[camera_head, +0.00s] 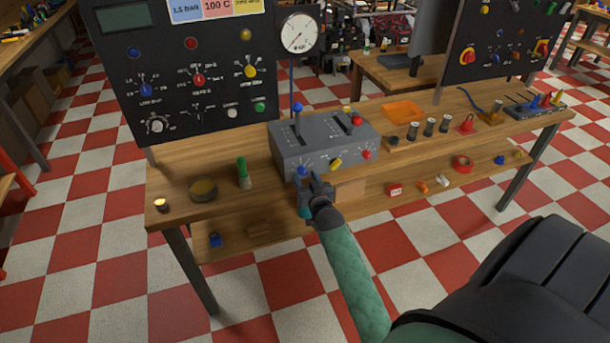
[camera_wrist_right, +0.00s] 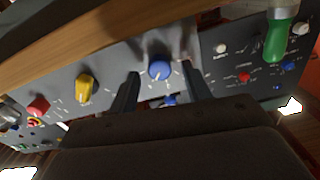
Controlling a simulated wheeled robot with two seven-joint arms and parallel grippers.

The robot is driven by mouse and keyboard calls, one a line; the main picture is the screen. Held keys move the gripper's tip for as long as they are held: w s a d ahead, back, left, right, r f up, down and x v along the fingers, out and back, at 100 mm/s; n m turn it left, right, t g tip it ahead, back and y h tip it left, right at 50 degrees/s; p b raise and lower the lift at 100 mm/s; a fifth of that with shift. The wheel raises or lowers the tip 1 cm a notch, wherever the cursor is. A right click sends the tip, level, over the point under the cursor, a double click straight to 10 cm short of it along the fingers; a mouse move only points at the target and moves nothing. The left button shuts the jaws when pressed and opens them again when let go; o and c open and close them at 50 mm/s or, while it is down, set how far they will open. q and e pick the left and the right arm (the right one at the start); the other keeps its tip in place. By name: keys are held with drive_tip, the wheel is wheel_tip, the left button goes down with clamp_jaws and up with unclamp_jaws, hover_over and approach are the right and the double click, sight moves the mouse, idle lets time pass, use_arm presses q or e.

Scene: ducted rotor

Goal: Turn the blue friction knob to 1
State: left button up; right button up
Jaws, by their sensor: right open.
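A blue knob (camera_head: 301,171) sits on the sloped front of a grey control box (camera_head: 322,152) on the workbench. My right gripper (camera_head: 309,187) is just in front of it and partly hides the knob's surroundings. In the right wrist view the blue knob (camera_wrist_right: 160,70) lies between the two dark fingers of my right gripper (camera_wrist_right: 162,82), which are open and apart from each other. I cannot tell whether they touch it. Tick marks surround the knob, but its numbers and label are too small to read. My left gripper is not in view.
A yellow knob (camera_head: 335,164) and a red knob (camera_head: 367,155) sit to the right on the same box. A green-handled tool (camera_head: 243,172) and a round bowl (camera_head: 203,189) stand left of the box. A tall black panel (camera_head: 188,70) and a gauge (camera_head: 299,34) rise behind.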

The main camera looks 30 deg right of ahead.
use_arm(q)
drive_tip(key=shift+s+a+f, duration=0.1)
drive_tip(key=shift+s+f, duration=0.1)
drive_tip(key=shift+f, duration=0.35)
use_arm(e)
drive_tip(key=shift+w+d, duration=0.1)
drive_tip(key=shift+w, duration=0.35)
drive_tip(key=c, duration=1)
